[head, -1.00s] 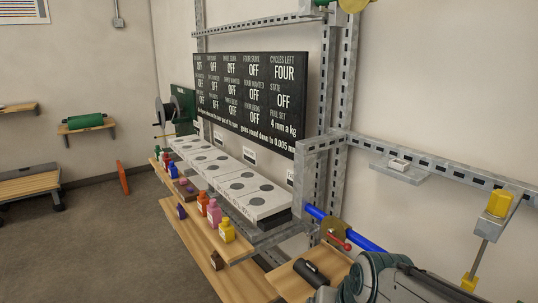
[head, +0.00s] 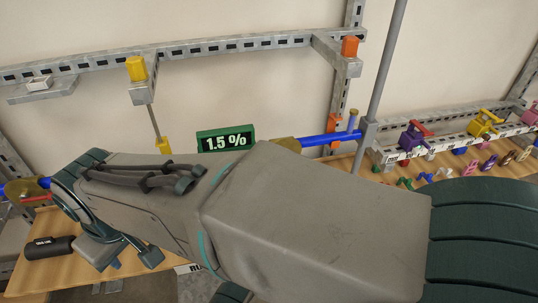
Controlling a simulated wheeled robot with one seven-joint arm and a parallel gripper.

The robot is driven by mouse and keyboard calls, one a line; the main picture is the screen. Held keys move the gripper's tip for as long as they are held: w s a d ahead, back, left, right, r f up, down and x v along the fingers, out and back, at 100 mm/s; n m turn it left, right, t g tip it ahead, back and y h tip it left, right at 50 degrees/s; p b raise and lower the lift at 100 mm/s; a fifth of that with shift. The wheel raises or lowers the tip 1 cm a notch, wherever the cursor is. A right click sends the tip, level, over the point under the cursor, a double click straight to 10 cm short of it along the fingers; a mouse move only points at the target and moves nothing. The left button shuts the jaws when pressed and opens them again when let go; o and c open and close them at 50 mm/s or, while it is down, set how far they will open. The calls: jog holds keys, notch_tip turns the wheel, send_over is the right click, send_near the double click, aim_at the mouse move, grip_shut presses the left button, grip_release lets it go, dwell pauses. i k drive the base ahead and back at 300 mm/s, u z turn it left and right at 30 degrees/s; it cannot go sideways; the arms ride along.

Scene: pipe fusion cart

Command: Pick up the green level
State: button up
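A green level (head: 226,138) with a black display reading "1.5 %" shows in the head view, just above my arm. It appears to sit in line with the blue pipe, but my arm hides its lower side and what it rests on. My grey arm link crosses the middle of the view in front of it. What looks like my gripper (head: 128,257) hangs at the lower left, over the wooden shelf, apart from the level. Its fingers are not clear enough to tell open from shut, and I see nothing held in it.
A blue pipe (head: 330,138) runs behind my arm, with orange and yellow clamps around it. A grey upright post (head: 386,70) stands to the right. A black cylinder (head: 49,247) lies on the wooden shelf at left. Several small coloured parts and clamps fill the right-hand shelf.

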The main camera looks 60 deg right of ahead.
aim_at(242, 137)
jog(key=z, duration=0.75)
jog(key=k, duration=0.25)
jog(key=z, duration=1.35)
